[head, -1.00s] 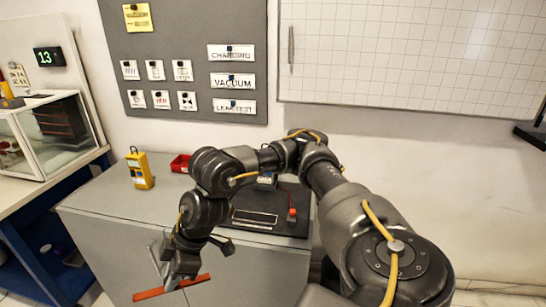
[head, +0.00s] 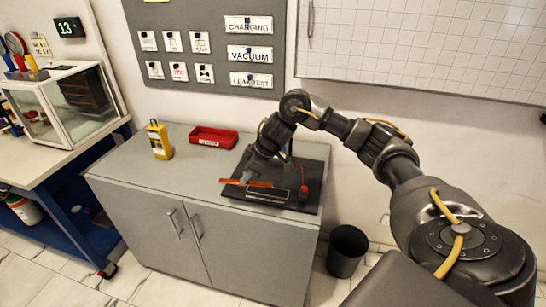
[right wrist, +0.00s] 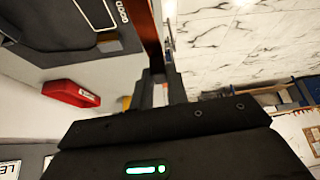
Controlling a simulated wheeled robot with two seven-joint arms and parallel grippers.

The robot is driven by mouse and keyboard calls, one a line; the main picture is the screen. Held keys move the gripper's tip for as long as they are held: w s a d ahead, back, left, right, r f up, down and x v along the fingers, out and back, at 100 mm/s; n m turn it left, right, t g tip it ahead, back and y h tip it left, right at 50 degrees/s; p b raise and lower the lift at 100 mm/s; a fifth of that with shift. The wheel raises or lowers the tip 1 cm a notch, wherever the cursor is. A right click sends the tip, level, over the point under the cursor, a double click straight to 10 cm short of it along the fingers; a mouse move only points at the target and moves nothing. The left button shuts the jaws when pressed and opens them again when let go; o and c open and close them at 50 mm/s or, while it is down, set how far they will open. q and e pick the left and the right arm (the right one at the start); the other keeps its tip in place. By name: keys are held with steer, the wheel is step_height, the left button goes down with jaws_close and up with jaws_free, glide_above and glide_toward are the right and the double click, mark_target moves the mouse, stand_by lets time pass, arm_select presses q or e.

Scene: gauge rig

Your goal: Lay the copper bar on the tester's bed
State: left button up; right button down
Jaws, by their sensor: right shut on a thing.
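The copper bar (head: 261,184) is a thin reddish-orange strip. My right gripper (head: 246,178) is shut on it and holds it at the left front part of the black tester (head: 312,196). A pale-outlined rectangle (head: 268,196) marks the tester's top, just in front of the bar. In the right wrist view the bar (right wrist: 151,38) runs up from between the fingers (right wrist: 160,92), and the tester (right wrist: 50,30) lies to its left. I cannot tell whether the bar touches the tester. My left gripper is not in view.
The tester stands on a grey cabinet (head: 150,190). A red tray (head: 213,138) and a yellow meter (head: 159,140) stand behind and to the left. A red knob or clip (head: 303,191) rises at the tester's right. A black bin (head: 347,250) is on the floor.

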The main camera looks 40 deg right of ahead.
arm_select(q)
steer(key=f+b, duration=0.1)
steer(key=b, duration=0.1)
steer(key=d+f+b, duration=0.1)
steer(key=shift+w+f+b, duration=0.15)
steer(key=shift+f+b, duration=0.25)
arm_select(e)
steer(key=shift+m+t+h, duration=0.3)
steer(key=shift+m, duration=0.4)
steer(key=d+f, duration=0.2)
steer(key=d, duration=0.1)
steer(key=d+f, duration=0.2)
steer(key=d, duration=0.2)
steer(key=d+f, duration=0.2)
steer(key=d, duration=0.2)
steer(key=shift+w+f, duration=0.3)
steer(key=shift+f, duration=0.1)
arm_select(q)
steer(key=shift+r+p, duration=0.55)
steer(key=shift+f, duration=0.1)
arm_select(e)
steer(key=shift+f, duration=0.25)
arm_select(q)
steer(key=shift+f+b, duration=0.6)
steer(key=shift+b, duration=0.1)
arm_select(e)
steer(key=shift+f, duration=1.85)
steer(key=c, duration=0.8)
jaws_free()
